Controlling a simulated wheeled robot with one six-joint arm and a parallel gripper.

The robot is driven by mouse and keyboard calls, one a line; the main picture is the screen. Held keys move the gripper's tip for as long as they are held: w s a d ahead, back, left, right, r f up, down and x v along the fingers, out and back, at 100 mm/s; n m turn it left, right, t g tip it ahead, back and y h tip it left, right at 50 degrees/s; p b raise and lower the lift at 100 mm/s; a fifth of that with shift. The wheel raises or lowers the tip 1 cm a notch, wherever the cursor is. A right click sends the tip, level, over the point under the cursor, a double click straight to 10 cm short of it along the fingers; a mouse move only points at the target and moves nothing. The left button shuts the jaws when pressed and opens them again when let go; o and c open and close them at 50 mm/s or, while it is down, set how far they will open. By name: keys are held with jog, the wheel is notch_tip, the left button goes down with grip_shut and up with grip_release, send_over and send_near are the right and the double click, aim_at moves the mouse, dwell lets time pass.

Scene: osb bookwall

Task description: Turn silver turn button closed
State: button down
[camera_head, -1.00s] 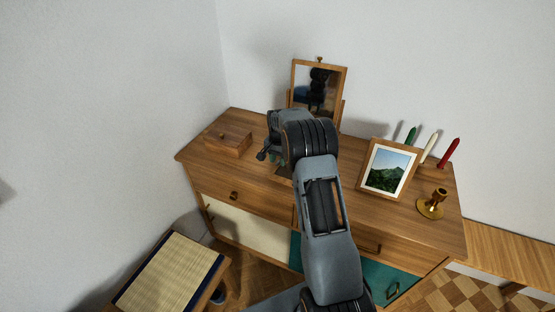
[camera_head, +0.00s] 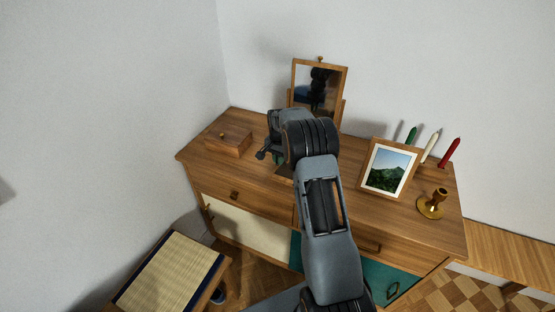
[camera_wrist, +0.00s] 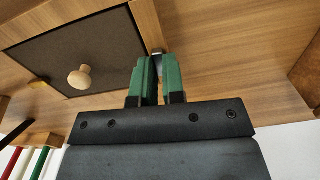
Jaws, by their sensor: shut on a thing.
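In the wrist view, the silver turn button (camera_wrist: 158,51) shows as a small bit of metal at the tips of my gripper (camera_wrist: 157,62). It sits beside the wooden edge of a dark panel (camera_wrist: 50,55) with a pale round knob (camera_wrist: 80,77). The green fingers are shut on the button, which hides most of it, so I cannot tell its angle. In the head view my gripper (camera_head: 274,156) is low over the dresser top (camera_head: 335,190), left of the middle. The button is hidden there behind my arm.
A mirror (camera_head: 318,87) stands behind my gripper. A wooden box (camera_head: 229,143) is to the left. A framed picture (camera_head: 390,169), candles (camera_head: 450,153) and a brass candle holder (camera_head: 432,204) stand to the right. A stool (camera_head: 170,275) is in front, at lower left.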

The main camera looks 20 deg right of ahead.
jog(key=m, duration=0.4)
jog(key=shift+s+d, duration=0.1)
jog(key=shift+s, duration=0.05)
jog(key=m, duration=0.4)
jog(key=shift+s+m+b, duration=0.25)
jog(key=shift+m+b, duration=0.05)
jog(key=m, duration=0.4)
jog(key=shift+s, duration=0.25)
jog(key=shift+s+a+m, duration=0.1)
jog(key=shift+m, duration=1)
jog(key=shift+s+a+m, duration=0.1)
jog(key=shift+m, duration=1)
jog(key=c, duration=1.2)
grip_release()
notch_tip(320, 180, up, 14)
